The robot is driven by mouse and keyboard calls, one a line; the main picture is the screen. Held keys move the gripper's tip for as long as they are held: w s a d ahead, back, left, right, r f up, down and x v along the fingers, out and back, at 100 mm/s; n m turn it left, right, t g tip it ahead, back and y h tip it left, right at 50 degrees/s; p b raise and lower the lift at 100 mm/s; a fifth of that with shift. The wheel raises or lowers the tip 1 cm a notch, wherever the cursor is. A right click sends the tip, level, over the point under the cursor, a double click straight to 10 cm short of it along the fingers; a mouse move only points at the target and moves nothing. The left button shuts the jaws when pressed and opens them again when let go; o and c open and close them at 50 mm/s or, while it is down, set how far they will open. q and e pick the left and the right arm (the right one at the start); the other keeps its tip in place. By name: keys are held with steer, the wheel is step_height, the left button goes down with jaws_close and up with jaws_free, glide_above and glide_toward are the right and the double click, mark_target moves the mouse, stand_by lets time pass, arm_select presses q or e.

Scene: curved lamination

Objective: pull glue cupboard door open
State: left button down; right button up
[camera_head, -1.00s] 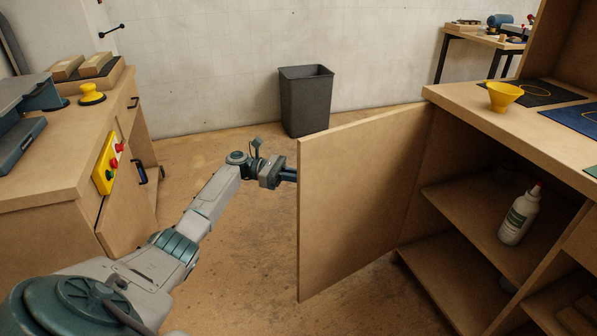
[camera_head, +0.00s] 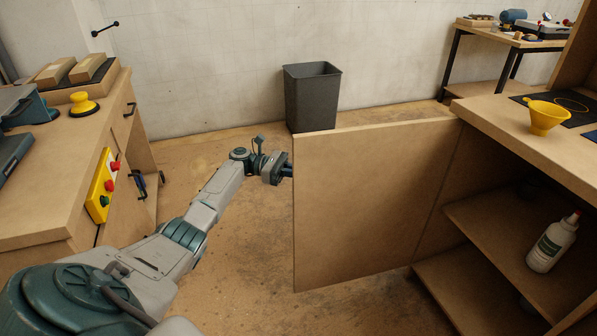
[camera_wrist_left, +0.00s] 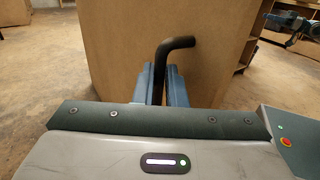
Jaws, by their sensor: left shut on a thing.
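The glue cupboard door (camera_head: 365,205) is a plain wooden panel. It stands swung wide out from the cupboard (camera_head: 500,235), hinged at its right edge, and the shelves behind it are exposed. My left gripper (camera_head: 287,172) is at the door's free left edge, with its fingertips hidden behind the panel. In the left wrist view my left gripper (camera_wrist_left: 162,85) is shut on the dark bent door handle (camera_wrist_left: 174,47), which stands out from the door's face (camera_wrist_left: 125,45). A white glue bottle (camera_head: 553,243) stands on the upper shelf. My right gripper is not in view.
A dark grey bin (camera_head: 311,97) stands behind the door near the wall. A wooden bench (camera_head: 35,205) with a yellow switch box (camera_head: 102,187) is at the left. A yellow funnel (camera_head: 547,117) is on the counter. Floor between bench and door is clear.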

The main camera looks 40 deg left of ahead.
arm_select(q)
steer(key=shift+w+d+r, duration=0.1)
steer(key=shift+w+d, duration=0.1)
steer(key=shift+d, duration=0.15)
